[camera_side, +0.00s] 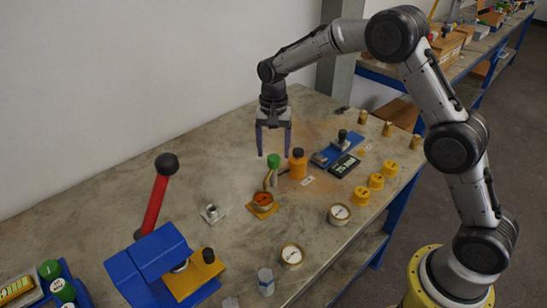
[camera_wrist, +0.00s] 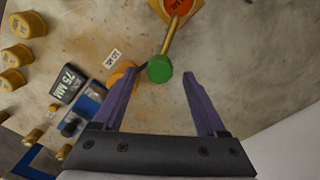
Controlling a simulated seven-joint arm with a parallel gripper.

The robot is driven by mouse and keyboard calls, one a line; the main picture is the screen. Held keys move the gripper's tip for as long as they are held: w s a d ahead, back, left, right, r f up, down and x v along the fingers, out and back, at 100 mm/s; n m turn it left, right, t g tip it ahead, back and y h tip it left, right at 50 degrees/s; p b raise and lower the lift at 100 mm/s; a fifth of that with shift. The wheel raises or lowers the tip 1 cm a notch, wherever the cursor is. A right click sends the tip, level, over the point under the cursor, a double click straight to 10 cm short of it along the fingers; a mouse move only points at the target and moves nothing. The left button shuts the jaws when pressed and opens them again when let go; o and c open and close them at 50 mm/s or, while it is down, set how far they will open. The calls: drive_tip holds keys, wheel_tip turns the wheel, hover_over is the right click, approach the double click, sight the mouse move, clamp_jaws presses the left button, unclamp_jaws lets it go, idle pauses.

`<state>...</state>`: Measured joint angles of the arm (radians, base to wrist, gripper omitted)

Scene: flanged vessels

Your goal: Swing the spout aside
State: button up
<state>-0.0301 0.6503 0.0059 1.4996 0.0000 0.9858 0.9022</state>
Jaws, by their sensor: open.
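The spout (camera_side: 268,181) is a thin brass tube with a green end (camera_side: 273,161), rising from a small vessel with an orange-red face (camera_side: 262,199) on a yellow square base. In the wrist view the spout (camera_wrist: 171,38) runs up from its green end (camera_wrist: 160,68) to the orange-red face (camera_wrist: 177,5). My gripper (camera_side: 273,152) points down with its two purple fingers apart, just above the green end. In the wrist view the green end lies between the fingertips of my gripper (camera_wrist: 160,80), nearer the left one. I see no contact.
An orange bottle (camera_side: 298,164) stands close to the right of the spout. Blue fixture (camera_side: 328,155), black display (camera_side: 344,166) and several yellow caps (camera_side: 376,181) lie farther right. Round gauges (camera_side: 339,214) and a blue press with a red lever (camera_side: 156,203) are nearer.

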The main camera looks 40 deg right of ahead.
sight(274, 157)
drive_tip(key=shift+f, duration=1.7)
clamp_jaws()
